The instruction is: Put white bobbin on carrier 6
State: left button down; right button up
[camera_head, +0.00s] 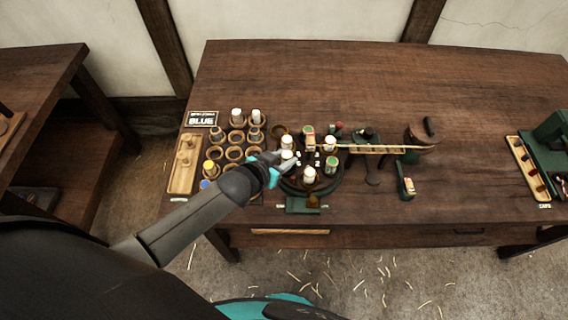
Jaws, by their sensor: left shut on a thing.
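My left gripper (282,160) reaches in from the left and is shut on a white bobbin (287,155) at the left side of the round braiding base (322,188). Whether this bobbin is seated on a carrier or held just above it, I cannot tell. Another white bobbin (287,142) stands just behind it. More white bobbins stand at the back right (330,143) and front (310,174) of the base, with a green-topped bobbin (331,163) at the right. The small carrier numbers are mostly too small or hidden to read. My right gripper is out of view.
A rack of round cups (234,153) stands left, with white bobbins (236,115) at its back and yellow (210,167) and blue ones nearer. A sign (202,119) reads BLUE. A rope (375,147) runs right to a wooden piece (419,138). The table's back is clear.

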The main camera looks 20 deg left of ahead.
pick_arm(q)
jog(key=shift+f, duration=1.25)
jog(key=shift+b, duration=0.3)
jog(key=shift+f, duration=0.2)
jog(key=c, duration=0.5)
grip_release()
jog(key=shift+r, duration=0.1)
jog(key=shift+s+r, duration=0.1)
jog(key=shift+r, duration=0.1)
jog(key=p+v, duration=0.2)
jog(key=v, duration=0.9)
jog(key=shift+s+a+r+p, duration=0.2)
jog(key=shift+r+p, duration=0.05)
jog(key=shift+p, duration=0.15)
